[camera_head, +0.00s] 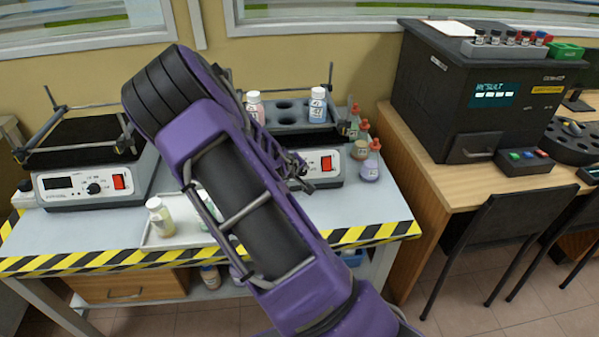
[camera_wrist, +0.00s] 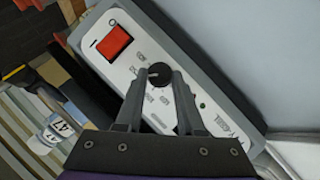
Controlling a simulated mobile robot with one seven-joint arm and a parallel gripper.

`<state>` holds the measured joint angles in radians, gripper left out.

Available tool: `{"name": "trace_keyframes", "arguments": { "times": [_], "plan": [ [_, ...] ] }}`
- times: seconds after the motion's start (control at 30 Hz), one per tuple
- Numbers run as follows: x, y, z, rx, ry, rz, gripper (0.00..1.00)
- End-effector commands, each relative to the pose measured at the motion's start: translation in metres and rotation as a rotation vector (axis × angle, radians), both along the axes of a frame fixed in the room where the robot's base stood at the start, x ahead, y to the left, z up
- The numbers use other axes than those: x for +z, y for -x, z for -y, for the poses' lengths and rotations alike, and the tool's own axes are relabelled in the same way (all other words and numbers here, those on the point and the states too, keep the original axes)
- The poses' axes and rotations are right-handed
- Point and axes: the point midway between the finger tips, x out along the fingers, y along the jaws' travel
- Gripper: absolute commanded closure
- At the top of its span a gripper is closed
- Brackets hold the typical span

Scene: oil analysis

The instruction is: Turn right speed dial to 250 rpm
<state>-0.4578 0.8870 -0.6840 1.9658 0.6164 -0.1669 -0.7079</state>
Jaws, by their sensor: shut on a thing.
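The right shaker's speed dial (camera_wrist: 160,74) is a small round black knob on a white front panel with printed marks around it. In the wrist view my gripper (camera_wrist: 160,78) has its fingertips on both sides of the dial and is shut on it. The dial's pointer and the exact setting are too small to read. In the head view the right shaker (camera_head: 328,180) stands on the grey bench, and my arm hides most of its front panel and the dial. Its red switch (camera_head: 326,163) shows beside my arm, and also in the wrist view (camera_wrist: 114,42).
A left shaker (camera_head: 85,185) with its own dial (camera_head: 94,188) stands on the bench. Bottles stand in a dark rack (camera_head: 287,118) on the right shaker. Red-capped bottles (camera_head: 370,165) stand close to its right side. A pale tray (camera_head: 185,238) with a bottle lies in front.

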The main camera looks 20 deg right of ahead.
Motion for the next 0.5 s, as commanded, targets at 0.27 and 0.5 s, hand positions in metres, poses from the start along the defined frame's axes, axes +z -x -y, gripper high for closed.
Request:
{"name": "trace_keyframes", "arguments": {
  "times": [0.27,0.5],
  "plan": [
    [0.0012,-0.001,0.003,-0.074,-0.132,0.043,1.0],
    [0.0018,-0.0011,0.0027,-0.102,-0.184,0.056,1.0]
  ]
}}
